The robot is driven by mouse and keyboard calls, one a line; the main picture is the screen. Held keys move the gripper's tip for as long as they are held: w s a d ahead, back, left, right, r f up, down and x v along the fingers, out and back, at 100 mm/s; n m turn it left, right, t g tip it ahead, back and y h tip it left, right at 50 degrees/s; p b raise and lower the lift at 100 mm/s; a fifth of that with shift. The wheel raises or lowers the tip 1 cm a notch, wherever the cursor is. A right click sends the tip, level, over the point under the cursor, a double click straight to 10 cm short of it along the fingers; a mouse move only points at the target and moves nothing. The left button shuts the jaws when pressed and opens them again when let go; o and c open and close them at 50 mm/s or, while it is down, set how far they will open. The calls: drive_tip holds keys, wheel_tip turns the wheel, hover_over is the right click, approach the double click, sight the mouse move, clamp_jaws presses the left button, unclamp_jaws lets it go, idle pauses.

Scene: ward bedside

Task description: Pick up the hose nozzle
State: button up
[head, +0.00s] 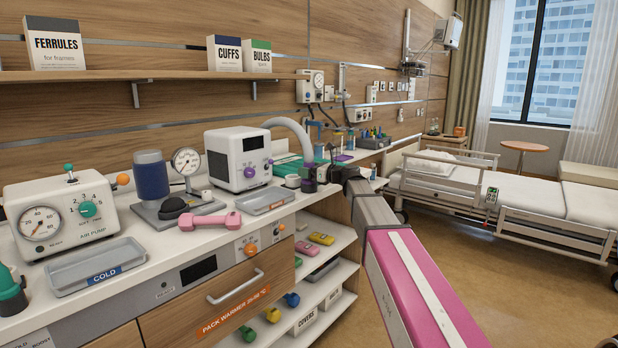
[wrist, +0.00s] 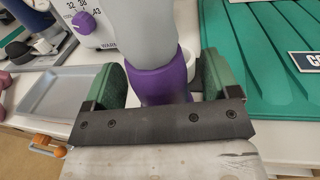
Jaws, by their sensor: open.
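The hose nozzle is the purple end (head: 307,172) of a thick grey hose (head: 290,127) that arcs over from a white machine (head: 238,158) with a purple knob. In the wrist view the purple nozzle (wrist: 160,82) stands between my gripper's two green finger pads. My gripper (wrist: 165,85) is open, with one pad on each side of the nozzle. A narrow gap shows at the right pad; contact at the left pad cannot be told. In the head view my gripper (head: 316,178) is at the nozzle by the counter edge, and the nozzle's lower end is hidden.
A grey tray (head: 263,201) and a pink dumbbell (head: 210,221) lie left of the nozzle. A green ribbed mat (wrist: 262,60) lies to the right in the wrist view, and a white round dish (wrist: 190,60) is close behind the nozzle. Open shelves (head: 318,262) lie below the counter.

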sight(307, 162)
drive_tip(key=c, duration=1)
drive_tip(key=shift+r, duration=0.1)
drive_tip(key=shift+r, duration=0.55)
drive_tip(key=r, duration=0.3)
drive_tip(key=shift+s+a+r, duration=0.2)
drive_tip(key=shift+s+a, duration=0.15)
drive_tip(key=shift+s, duration=0.05)
drive_tip(key=s+a+r, duration=0.6)
drive_tip(key=a, duration=0.2)
drive_tip(key=shift+s+a+r, duration=0.15)
drive_tip(key=shift+a, duration=0.15)
